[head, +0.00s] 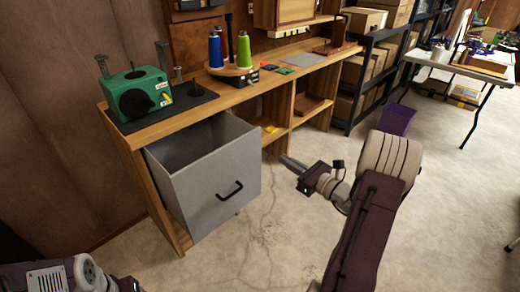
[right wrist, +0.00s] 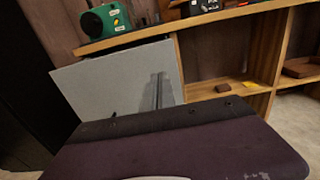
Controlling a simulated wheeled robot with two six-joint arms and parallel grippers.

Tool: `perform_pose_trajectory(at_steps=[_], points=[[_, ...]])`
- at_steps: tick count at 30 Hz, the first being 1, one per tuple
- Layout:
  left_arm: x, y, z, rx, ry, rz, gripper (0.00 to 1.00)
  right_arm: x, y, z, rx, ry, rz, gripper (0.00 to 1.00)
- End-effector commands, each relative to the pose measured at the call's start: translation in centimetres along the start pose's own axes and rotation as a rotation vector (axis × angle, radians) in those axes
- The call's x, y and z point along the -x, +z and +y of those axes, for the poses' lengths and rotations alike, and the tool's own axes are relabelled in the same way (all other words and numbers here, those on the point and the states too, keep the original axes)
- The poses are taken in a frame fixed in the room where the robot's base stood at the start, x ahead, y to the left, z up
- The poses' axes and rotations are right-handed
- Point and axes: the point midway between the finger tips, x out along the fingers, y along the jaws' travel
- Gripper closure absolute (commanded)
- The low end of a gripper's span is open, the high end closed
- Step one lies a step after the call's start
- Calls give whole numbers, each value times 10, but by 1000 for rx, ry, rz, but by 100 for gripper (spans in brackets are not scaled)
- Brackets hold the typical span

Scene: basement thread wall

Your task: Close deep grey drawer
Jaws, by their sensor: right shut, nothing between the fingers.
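The deep grey drawer (head: 212,185) is pulled well out of the left end of the wooden workbench (head: 135,150). Its inside looks empty, and a black handle (head: 230,191) is on its front. My right gripper (head: 287,161) is shut and empty, just right of the drawer front in the head view, with a gap between them in the picture. In the right wrist view the grey panel of the drawer (right wrist: 90,85) fills the upper left, with a dark finger-like shape over it. My left arm shows at the lower left; its fingers are out of view.
A green machine (head: 136,93) and thread spools (head: 243,50) stand on the bench top. Open shelves lie right of the drawer. The floor in front of the drawer is clear.

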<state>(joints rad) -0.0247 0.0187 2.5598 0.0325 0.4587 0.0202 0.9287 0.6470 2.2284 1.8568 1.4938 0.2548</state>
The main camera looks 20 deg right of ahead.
Motion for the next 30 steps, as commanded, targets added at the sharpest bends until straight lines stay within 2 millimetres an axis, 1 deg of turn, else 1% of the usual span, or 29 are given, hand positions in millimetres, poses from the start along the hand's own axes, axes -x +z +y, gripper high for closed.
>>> perform_pose_trajectory(at_steps=[1, 9, 12, 15, 18, 21, 30], points=[[-7, 1, 0, 0, 0, 0, 28, -11, -3, 2, 2, 7, -2, 100], [-25, 3, 0, 0, 0, 0, 28, -71, -4, 2, 2, 7, -2, 100], [-32, 4, -1, 0, 0, 0, 28, -90, -4, 2, 2, 6, -1, 100], [-37, 4, -1, 0, 0, -1, 28, -105, -3, 2, 1, 5, -2, 100], [-40, 4, -1, 0, 0, -1, 28, -115, -2, 2, 1, 3, -1, 100], [-40, 4, -1, 0, 0, -1, 28, -120, -1, 1, 0, 2, -1, 100], [-40, 4, -1, 0, 0, -1, 28, -121, 0, 1, -1, 2, 0, 100]])
